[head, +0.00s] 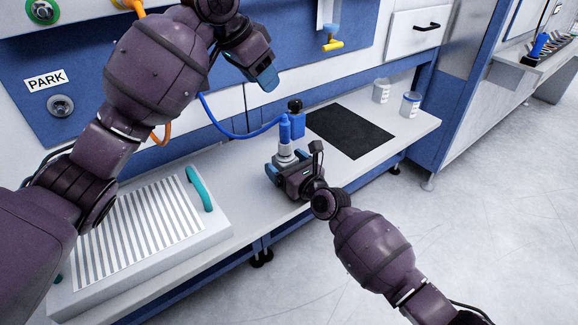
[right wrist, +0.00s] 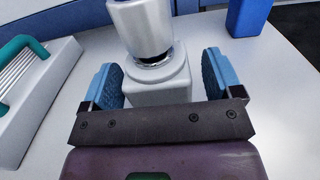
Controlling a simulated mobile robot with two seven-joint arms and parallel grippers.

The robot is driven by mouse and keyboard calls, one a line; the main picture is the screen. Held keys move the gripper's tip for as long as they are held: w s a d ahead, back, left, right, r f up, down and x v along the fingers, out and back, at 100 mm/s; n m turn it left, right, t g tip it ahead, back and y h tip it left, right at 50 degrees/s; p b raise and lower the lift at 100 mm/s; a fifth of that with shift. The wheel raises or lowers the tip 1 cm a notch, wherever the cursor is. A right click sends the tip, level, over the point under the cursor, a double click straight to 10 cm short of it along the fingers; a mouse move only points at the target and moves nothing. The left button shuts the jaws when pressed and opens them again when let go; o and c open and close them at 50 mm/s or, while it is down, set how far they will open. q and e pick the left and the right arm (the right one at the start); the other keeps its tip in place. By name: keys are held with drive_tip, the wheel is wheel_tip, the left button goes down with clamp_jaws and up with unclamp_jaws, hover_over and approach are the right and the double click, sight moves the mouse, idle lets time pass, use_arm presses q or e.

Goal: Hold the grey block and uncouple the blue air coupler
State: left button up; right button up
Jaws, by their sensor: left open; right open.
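The blue air coupler (head: 285,128) stands upright on a silver fitting above the small grey block (head: 284,157) on the bench. A blue hose (head: 232,131) runs to it from the left. In the right wrist view the grey block (right wrist: 160,82) stands between the two blue fingers of my right gripper (right wrist: 164,80), with a gap visible at least on the left. My right gripper (head: 287,165) is low at the block in the head view and is open. My left gripper (head: 264,77) is open and empty, above the coupler and a little left of it.
A dark blue post (head: 295,107) stands just behind the coupler. A black mat (head: 350,131) and two small cans (head: 410,104) are to the right. A striped tray with a teal handle (head: 202,190) is on the left. A PARK panel (head: 46,80) is behind.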

drive_tip(key=c, duration=1.1)
use_arm(q)
drive_tip(key=o, duration=0.3)
drive_tip(key=shift+f, duration=0.15)
drive_tip(key=t+h, duration=0.5)
drive_tip(key=h, duration=0.2)
approach(279, 144)
drive_tip(key=x, duration=0.4)
drive_tip(key=shift+x, duration=3.4)
